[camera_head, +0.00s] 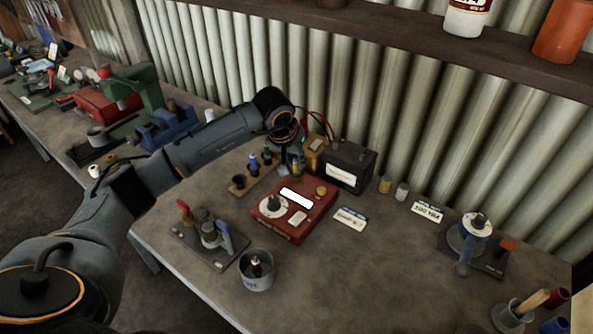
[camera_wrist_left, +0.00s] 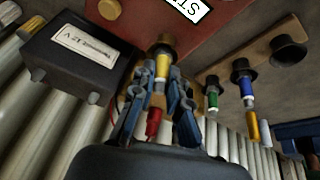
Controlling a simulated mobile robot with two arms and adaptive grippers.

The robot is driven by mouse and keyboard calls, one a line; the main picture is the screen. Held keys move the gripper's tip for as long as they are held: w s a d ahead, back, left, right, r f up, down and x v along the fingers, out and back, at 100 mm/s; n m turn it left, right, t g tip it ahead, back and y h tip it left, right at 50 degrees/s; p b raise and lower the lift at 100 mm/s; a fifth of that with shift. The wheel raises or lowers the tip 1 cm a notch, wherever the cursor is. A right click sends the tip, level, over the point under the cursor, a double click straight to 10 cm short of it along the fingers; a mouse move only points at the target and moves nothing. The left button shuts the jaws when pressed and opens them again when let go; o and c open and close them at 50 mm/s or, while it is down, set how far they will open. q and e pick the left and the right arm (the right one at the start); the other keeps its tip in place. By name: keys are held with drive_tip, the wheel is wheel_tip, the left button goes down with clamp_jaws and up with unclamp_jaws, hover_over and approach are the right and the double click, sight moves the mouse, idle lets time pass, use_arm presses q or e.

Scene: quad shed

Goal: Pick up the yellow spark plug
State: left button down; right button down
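The yellow spark plug (camera_head: 297,169) is between the fingertips of my left gripper (camera_head: 295,160), beside the red tester box. In the left wrist view the plug's yellow body (camera_wrist_left: 162,66) sits between both fingers (camera_wrist_left: 160,88), which close in on its sides. Its dark end points away from the wrist. It looks out of line with the wooden rack (camera_head: 246,186), apart from it. Blue (camera_head: 253,164) and green (camera_head: 267,155) plugs stand in the rack, and its near hole looks empty. My right gripper is not in view.
The red box (camera_head: 318,212) lies just below the gripper. A black battery (camera_head: 347,167) with cables stands close on its right. A metal cup (camera_head: 257,283) holding a dark plug and a tool stand (camera_head: 205,245) are nearer the front. The table's middle right is mostly clear.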

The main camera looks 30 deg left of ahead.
use_arm(q)
drive_tip(key=shift+r, duration=0.1)
drive_tip(key=shift+r+b, duration=0.55)
drive_tip(key=shift+b, duration=0.05)
drive_tip(key=s+d+r+b, duration=0.2)
drive_tip(key=s+r+b, duration=0.3)
drive_tip(key=s+r, duration=0.6)
drive_tip(key=s, duration=0.3)
drive_tip(key=shift+d+r, duration=0.2)
drive_tip(key=shift+r, duration=0.15)
drive_tip(key=shift+w, duration=0.1)
